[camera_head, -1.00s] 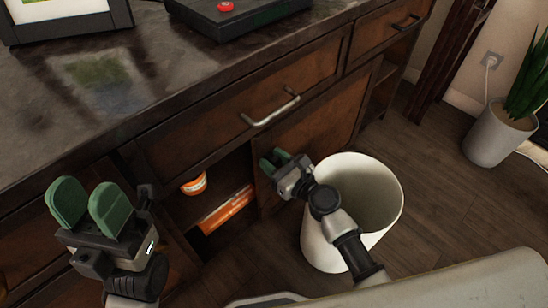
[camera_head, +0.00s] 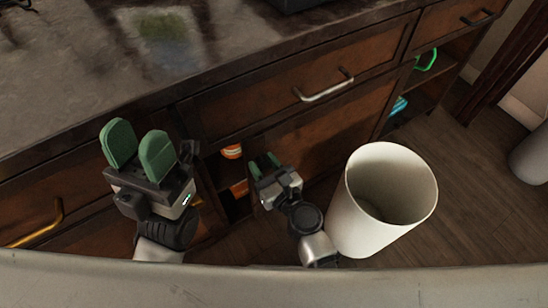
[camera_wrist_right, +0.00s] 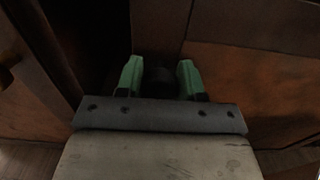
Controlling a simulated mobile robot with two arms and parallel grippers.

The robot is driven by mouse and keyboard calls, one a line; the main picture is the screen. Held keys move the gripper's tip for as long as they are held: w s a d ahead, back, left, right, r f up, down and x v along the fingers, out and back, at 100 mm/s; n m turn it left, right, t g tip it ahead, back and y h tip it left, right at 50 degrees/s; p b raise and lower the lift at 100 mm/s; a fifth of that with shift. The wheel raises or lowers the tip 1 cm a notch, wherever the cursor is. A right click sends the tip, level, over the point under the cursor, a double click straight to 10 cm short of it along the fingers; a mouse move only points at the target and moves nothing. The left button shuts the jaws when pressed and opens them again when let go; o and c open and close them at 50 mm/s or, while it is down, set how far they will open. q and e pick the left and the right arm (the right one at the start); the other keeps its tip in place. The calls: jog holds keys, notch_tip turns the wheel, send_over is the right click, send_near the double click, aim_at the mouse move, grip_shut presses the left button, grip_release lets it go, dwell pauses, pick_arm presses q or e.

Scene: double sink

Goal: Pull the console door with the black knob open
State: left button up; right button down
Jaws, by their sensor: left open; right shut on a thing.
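The brown console door (camera_head: 325,125) is below a drawer with a silver handle, beside a dark open compartment. My right gripper (camera_head: 265,165) is at the door's left edge; its green fingers are shut on a small dark thing, seemingly the black knob (camera_wrist_right: 160,80), which shows between them in the right wrist view. The head view hides the knob behind the gripper. The door (camera_wrist_right: 255,85) fills the right of the wrist view, with a dark gap to the left. My left gripper (camera_head: 137,142) is open and empty, raised in front of the console's left part.
A white bin (camera_head: 375,215) stands on the floor just right of my right arm. Orange items (camera_head: 232,152) sit in the open compartment. A silver drawer handle (camera_head: 325,90) juts out above.

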jog(key=shift+s+a, duration=0.1)
jog(key=c, duration=0.7)
grip_release()
jog(key=shift+c, duration=0.2)
jog(key=b+v, duration=0.1)
jog(key=v, duration=0.9)
jog(key=shift+s+d+b, duration=0.25)
jog(key=shift+s+b, duration=0.1)
jog(key=shift+b, duration=0.05)
